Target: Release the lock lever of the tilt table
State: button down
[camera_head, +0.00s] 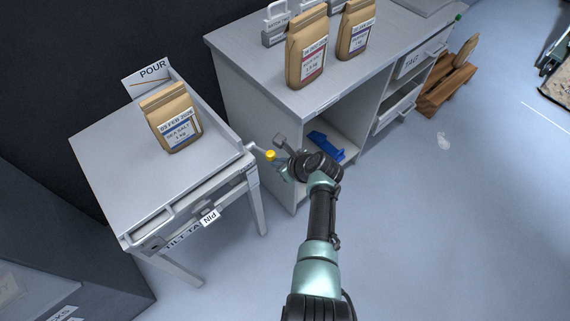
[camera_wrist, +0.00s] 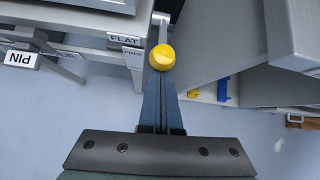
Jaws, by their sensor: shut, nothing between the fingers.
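The tilt table (camera_head: 110,165) stands at the left with its top looking level. A brown sea salt bag (camera_head: 171,117) stands upright on it, near the POUR sign (camera_head: 152,72). The lock lever, with a yellow knob (camera_head: 270,155), sticks out from the table's right side. In the wrist view the yellow knob (camera_wrist: 162,57) lies at the tips of my gripper (camera_wrist: 163,75), whose fingers are shut together. FLAT (camera_wrist: 124,39) and FREE (camera_wrist: 133,52) labels show left of the knob. Whether the fingertips touch the knob, I cannot tell.
A grey workbench (camera_head: 270,85) with open shelves stands close to the right of the lever and carries several items, including brown bags (camera_head: 307,50). A blue object (camera_head: 325,144) lies on its shelf. A PIN tag (camera_head: 209,217) hangs at the table's front.

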jog(key=s+d+r+p, duration=0.3)
jog(key=s+d+r, duration=0.1)
jog(key=s+d, duration=0.1)
jog(key=shift+s+r+p, duration=0.3)
jog(key=shift+s, duration=0.55)
